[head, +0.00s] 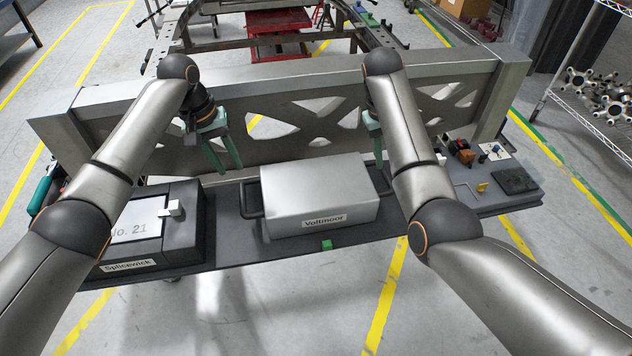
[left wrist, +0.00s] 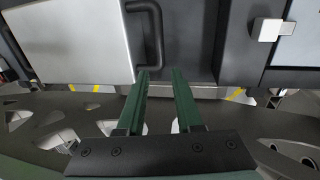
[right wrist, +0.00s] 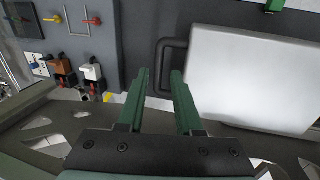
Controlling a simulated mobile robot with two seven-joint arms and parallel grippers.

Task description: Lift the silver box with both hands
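The silver box (head: 310,190) labelled Voltmoor sits on the dark bench top (head: 225,236). It has a black handle on each side; the left handle (head: 248,201) shows in the head view. My left gripper (head: 228,174) is open and empty, up and left of that handle. In the left wrist view the handle (left wrist: 152,35) lies just beyond the fingertips (left wrist: 161,72). My right gripper (head: 378,172) is open beside the box's right side, partly hidden by my arm. In the right wrist view the other handle (right wrist: 170,65) lies near and between the fingertips (right wrist: 160,72).
A dark case (head: 183,232) labelled Splicewick stands left of the box. A small green block (head: 327,244) lies in front of it. Tools and small parts (head: 482,187) lie at the right end. A grey perforated beam (head: 290,80) stands behind the bench.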

